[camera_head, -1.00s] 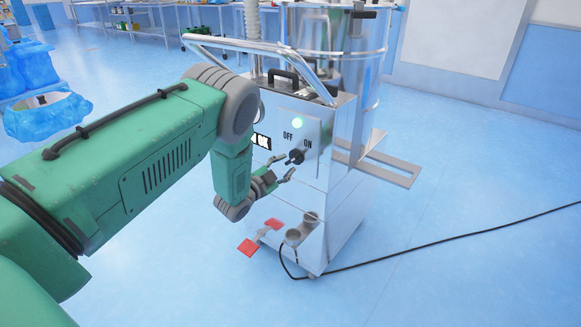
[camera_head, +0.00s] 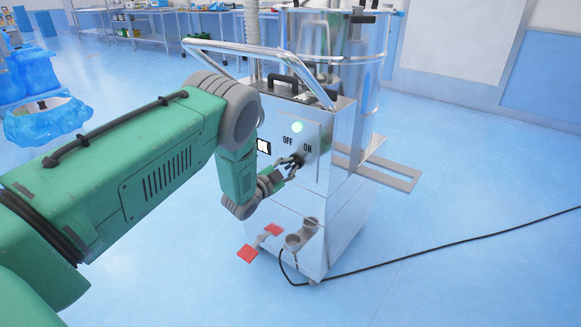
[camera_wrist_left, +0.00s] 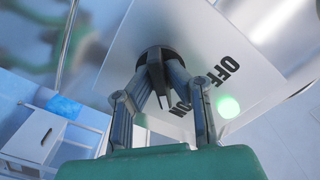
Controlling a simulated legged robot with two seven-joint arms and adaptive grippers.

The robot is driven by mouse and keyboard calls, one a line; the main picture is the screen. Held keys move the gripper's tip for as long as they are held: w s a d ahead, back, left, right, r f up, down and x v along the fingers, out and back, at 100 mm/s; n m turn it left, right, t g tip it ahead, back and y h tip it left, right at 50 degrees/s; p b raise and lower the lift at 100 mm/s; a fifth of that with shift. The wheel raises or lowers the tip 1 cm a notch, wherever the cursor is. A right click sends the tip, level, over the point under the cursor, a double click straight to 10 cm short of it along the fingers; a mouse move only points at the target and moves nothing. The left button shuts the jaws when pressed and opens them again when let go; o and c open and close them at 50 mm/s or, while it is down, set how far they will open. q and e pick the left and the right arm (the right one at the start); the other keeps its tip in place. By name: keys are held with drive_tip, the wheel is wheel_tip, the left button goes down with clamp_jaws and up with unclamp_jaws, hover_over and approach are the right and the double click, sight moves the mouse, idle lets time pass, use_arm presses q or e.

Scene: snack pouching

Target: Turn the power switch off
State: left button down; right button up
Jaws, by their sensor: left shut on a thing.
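The power switch is a black rotary knob (camera_head: 297,160) on the front panel of the metal machine (camera_head: 338,150), below the words OFF and ON. A round light (camera_head: 297,127) above the words glows pale green. In the left wrist view the knob (camera_wrist_left: 157,57) sits on a light plate (camera_wrist_left: 215,40), and the light (camera_wrist_left: 228,107) shows green. My left gripper (camera_head: 287,170) reaches the knob from the front left. Its two fingers (camera_wrist_left: 163,85) are closed on the knob's raised grip, covering part of it. My right gripper is in neither view.
A black cable (camera_head: 440,247) runs across the floor to the right. Blue bags (camera_head: 45,120) stand at far left.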

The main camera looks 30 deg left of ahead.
use_arm(q)
drive_tip(key=shift+s+f, duration=0.1)
drive_tip(key=shift+f, duration=0.05)
drive_tip(key=n+p, duration=0.1)
drive_tip(key=n, duration=0.3)
drive_tip(key=shift+n, duration=0.4)
drive_tip(key=n, duration=0.4)
drive_tip(key=shift+f+n, duration=0.1)
drive_tip(key=shift+n, duration=0.2)
drive_tip(key=n, duration=0.4)
drive_tip(key=shift+s+d+n+b, duration=0.1)
drive_tip(key=shift+n+b, duration=0.3)
drive_tip(key=shift+n, duration=1.8)
drive_tip(key=c, duration=1.6)
unclamp_jaws()
